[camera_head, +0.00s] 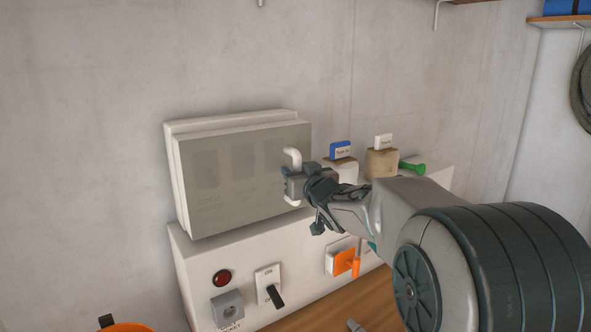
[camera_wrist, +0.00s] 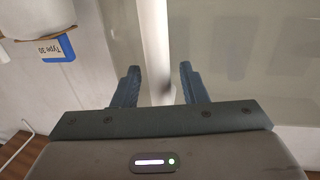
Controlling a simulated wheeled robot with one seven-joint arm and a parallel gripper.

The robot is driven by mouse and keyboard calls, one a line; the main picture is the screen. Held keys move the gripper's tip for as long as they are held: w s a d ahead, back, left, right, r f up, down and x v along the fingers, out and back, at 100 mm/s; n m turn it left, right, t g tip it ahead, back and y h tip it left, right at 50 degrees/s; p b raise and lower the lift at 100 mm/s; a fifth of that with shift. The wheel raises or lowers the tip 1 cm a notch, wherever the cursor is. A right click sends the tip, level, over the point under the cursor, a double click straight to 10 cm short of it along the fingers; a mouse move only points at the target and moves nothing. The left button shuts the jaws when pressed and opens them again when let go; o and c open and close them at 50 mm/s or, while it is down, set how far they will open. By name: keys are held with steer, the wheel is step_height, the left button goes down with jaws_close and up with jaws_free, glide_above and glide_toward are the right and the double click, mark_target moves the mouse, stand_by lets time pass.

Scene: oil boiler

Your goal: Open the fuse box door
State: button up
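The fuse box (camera_head: 176,165) is mounted on the wall, above a white panel. Its grey, see-through door (camera_head: 235,170) looks shut, with dim shapes behind it. A white handle (camera_head: 293,154) stands out at the door's right edge; my gripper hides its middle in the head view. My gripper (camera_head: 287,183) is at the handle. In the wrist view the white handle bar (camera_wrist: 155,45) runs between the two dark fingers of my gripper (camera_wrist: 159,85), with a gap showing on both sides. The fingers are open around the bar.
Two fuse-like blocks with a blue label (camera_head: 341,149) and a white label (camera_head: 383,141) stand right of the box. The white panel below carries a red lamp (camera_head: 222,278), a black-lever switch (camera_head: 270,285), a socket (camera_head: 228,309) and an orange-handled switch (camera_head: 344,262).

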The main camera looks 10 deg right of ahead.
steer(key=shift+w, duration=0.25)
jaws_close()
steer(key=shift+s+f, duration=0.1)
steer(key=shift+s, duration=0.05)
